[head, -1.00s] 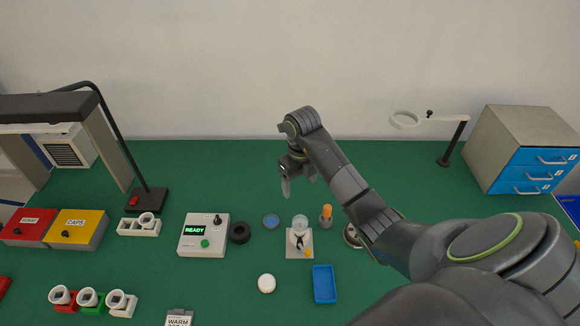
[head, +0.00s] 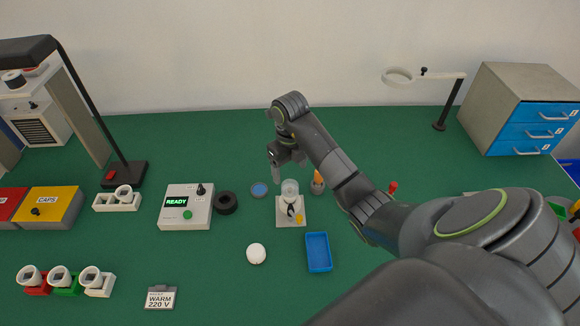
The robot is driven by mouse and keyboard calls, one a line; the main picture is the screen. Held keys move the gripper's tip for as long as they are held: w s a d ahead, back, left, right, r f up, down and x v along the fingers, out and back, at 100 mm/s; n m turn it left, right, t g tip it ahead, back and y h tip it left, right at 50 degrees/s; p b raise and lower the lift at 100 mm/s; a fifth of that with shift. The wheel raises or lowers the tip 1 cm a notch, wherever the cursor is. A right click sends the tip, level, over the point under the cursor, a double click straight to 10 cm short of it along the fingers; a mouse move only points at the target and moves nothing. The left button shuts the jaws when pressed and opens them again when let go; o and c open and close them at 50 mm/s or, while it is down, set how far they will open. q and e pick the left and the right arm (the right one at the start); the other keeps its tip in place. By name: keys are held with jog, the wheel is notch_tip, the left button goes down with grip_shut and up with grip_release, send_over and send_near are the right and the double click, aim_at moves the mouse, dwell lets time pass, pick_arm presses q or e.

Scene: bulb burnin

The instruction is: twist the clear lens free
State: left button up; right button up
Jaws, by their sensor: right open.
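The clear lens (head: 290,187) is a small translucent cup on top of a fixture that stands on a pale square base plate (head: 291,220) near the middle of the table. My left gripper is not in view.
Close around the fixture are a blue disc (head: 260,190), an orange-topped item (head: 317,183), a blue tray (head: 319,252) and a white round cap (head: 256,253). The READY box (head: 186,207) and a black ring (head: 226,203) stand left.

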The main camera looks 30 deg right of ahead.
aim_at(290, 184)
notch_tip(290, 184, down, 5)
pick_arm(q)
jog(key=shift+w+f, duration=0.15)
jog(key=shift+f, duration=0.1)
pick_arm(e)
jog(key=shift+f, duration=0.9)
jog(key=c, duration=1)
jog(key=shift+f+n+b, duration=0.1)
jog(key=shift+n+b, duration=0.3)
jog(key=shift+n, duration=0.8)
jog(key=shift+n+b, duration=0.65)
jog(key=shift+n, duration=0.15)
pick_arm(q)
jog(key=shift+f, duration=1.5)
pick_arm(e)
jog(key=shift+n, duration=0.7)
